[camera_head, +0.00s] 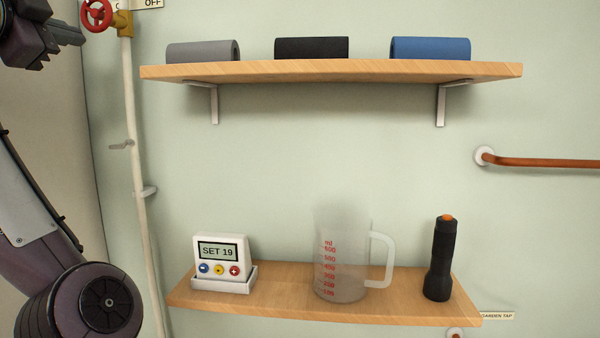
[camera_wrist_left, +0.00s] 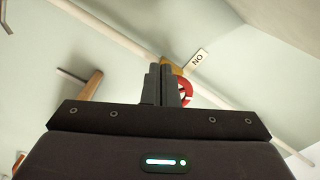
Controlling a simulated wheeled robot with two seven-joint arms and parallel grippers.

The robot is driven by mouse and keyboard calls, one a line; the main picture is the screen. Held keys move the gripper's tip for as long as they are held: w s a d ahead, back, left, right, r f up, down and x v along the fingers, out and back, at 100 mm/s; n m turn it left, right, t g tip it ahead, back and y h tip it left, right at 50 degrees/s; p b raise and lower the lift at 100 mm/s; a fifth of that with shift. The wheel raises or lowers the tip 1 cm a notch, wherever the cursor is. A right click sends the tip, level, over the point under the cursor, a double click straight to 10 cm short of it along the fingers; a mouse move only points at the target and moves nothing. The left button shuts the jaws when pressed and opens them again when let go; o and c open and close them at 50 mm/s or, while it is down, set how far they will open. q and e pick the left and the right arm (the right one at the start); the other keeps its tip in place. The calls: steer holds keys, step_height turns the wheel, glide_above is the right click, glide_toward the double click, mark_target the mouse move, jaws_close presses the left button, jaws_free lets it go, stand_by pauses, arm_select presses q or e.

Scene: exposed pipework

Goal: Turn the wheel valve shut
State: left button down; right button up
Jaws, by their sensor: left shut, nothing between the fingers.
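The wheel valve is a red handwheel (camera_head: 97,14) on a brass body (camera_head: 123,22) at the top left of the head view, mounted on a pale vertical pipe. The red wheel also shows in the left wrist view (camera_wrist_left: 185,91), partly hidden behind the fingers. My left gripper (camera_head: 80,36) is shut and empty, just left of and slightly below the wheel in the head view. In the left wrist view its fingers (camera_wrist_left: 165,70) are together and overlap the wheel; I cannot tell whether they touch it. My right gripper is not in view.
An upper shelf (camera_head: 330,72) with several rolls juts out right of the pipe (camera_head: 138,150). A lower shelf (camera_head: 300,306) holds a timer (camera_head: 221,262), a measuring jug (camera_head: 342,260) and a black torch (camera_head: 440,260). A copper pipe (camera_head: 545,163) runs along the right wall.

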arm_select(q)
steer(key=shift+w, duration=0.6)
steer(key=shift+d+r, duration=0.15)
steer(key=shift+r, duration=0.15)
stand_by(0.3)
steer(key=shift+a+r, duration=0.35)
steer(key=shift+r, duration=0.05)
steer(key=shift+a+r+b, duration=0.35)
steer(key=shift+a+r, duration=0.05)
steer(key=shift+r, duration=0.35)
steer(key=shift+w+a+r, duration=0.1)
steer(key=shift+r, duration=0.2)
stand_by(0.3)
steer(key=shift+a, duration=0.15)
stand_by(0.3)
